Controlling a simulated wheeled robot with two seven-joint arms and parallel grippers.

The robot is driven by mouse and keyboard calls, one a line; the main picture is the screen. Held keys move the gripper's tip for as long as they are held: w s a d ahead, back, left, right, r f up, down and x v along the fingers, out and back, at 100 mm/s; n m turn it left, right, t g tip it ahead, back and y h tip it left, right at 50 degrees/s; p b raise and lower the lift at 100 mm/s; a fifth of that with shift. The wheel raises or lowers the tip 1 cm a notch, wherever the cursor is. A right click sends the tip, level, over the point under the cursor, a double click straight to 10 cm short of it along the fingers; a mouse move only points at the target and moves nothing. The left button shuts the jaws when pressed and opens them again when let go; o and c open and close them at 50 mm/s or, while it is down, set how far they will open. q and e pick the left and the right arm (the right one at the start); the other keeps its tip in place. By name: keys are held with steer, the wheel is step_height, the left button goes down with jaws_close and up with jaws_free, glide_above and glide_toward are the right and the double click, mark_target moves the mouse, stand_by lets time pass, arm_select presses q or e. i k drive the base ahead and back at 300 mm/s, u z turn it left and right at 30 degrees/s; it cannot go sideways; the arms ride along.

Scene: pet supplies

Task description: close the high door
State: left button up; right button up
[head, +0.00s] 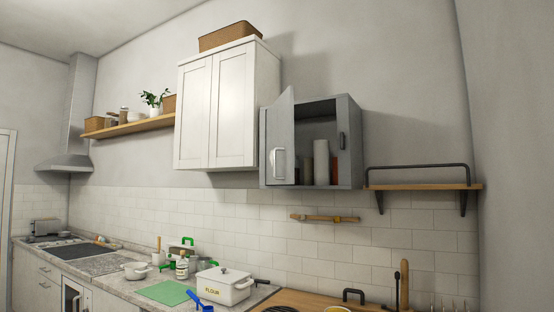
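The high door is the grey door (279,125) of a small grey wall cabinet (351,118) in the head view, right of centre. The door stands open at the cabinet's left side, with a pale bar handle (278,163) on its lower part. The cabinet's dark inside shows, with a tall pale cylinder (321,162) and smaller items in it. Neither of my grippers shows in the view.
A closed white cabinet (217,106) hangs directly left of the grey one, and a wooden shelf (425,187) with a dark rail is to the right. A utensil rack (325,218) hangs below. The counter holds a white flour pot (222,286) and a green mat (164,292).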

mark_target(279, 116)
steer(key=i, duration=0.9)
steer(key=z, duration=0.3)
steer(key=i, duration=1.5)
steer(key=z, duration=0.05)
